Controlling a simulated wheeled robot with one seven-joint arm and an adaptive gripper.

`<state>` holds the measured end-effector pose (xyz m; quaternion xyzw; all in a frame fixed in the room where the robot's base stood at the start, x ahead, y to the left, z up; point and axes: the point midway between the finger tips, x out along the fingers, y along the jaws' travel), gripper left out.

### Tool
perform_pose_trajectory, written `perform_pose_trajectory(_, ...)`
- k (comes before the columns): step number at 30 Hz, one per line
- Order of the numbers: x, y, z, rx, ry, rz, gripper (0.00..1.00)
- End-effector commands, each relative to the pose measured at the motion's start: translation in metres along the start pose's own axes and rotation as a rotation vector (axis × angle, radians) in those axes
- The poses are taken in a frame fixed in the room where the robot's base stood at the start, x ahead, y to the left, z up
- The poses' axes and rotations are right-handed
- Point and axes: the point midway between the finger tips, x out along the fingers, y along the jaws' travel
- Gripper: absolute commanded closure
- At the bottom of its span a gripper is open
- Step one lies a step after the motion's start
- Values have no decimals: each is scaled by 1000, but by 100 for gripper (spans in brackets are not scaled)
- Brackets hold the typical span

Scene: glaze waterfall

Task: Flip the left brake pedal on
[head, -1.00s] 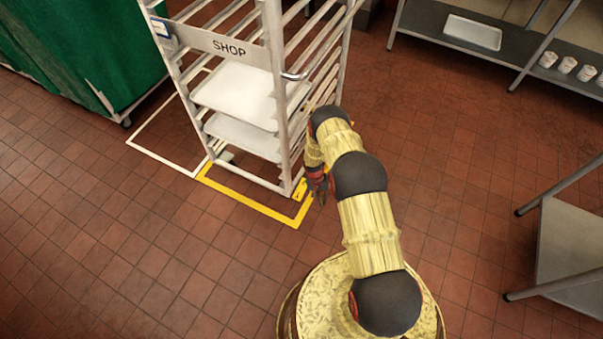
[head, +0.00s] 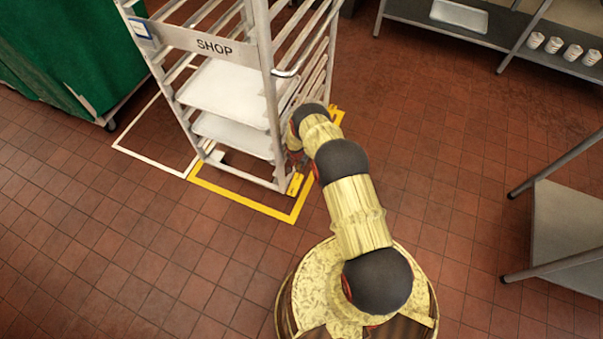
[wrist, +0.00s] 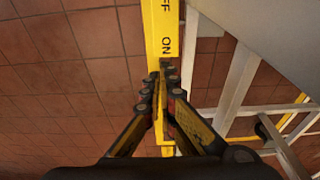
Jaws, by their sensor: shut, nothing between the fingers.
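A yellow brake pedal (head: 295,184) is low at the near right corner post of the rack, and in the wrist view the yellow pedal (wrist: 162,30) runs down the top middle. Its lettering reads "ON" nearer my gripper, and a cut-off "FF" shows farther up. My gripper (wrist: 160,82) is shut and empty, its fingertips overlapping the pedal just below "ON". I cannot tell whether they touch it. In the head view my gripper is at the rack's right side, mostly hidden by my arm. No second pedal shows clearly.
The metal rack (head: 269,90) marked "SHOP" holds trays and stands inside yellow floor tape (head: 240,203). A green-covered cart (head: 65,50) is at the left. A steel table (head: 565,225) is at the right, with shelving at the back. The tiled floor in front is open.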

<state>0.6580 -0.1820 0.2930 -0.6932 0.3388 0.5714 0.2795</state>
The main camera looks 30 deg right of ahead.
Motion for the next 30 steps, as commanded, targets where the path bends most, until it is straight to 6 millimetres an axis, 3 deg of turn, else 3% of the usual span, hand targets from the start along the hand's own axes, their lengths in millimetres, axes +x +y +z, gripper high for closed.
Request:
perform_pose_trajectory(5,14,0,0,-1,0,0,100)
perform_pose_trajectory(18,87,0,0,0,0,0,100)
perform_pose_trajectory(30,99,0,0,-1,0,0,100)
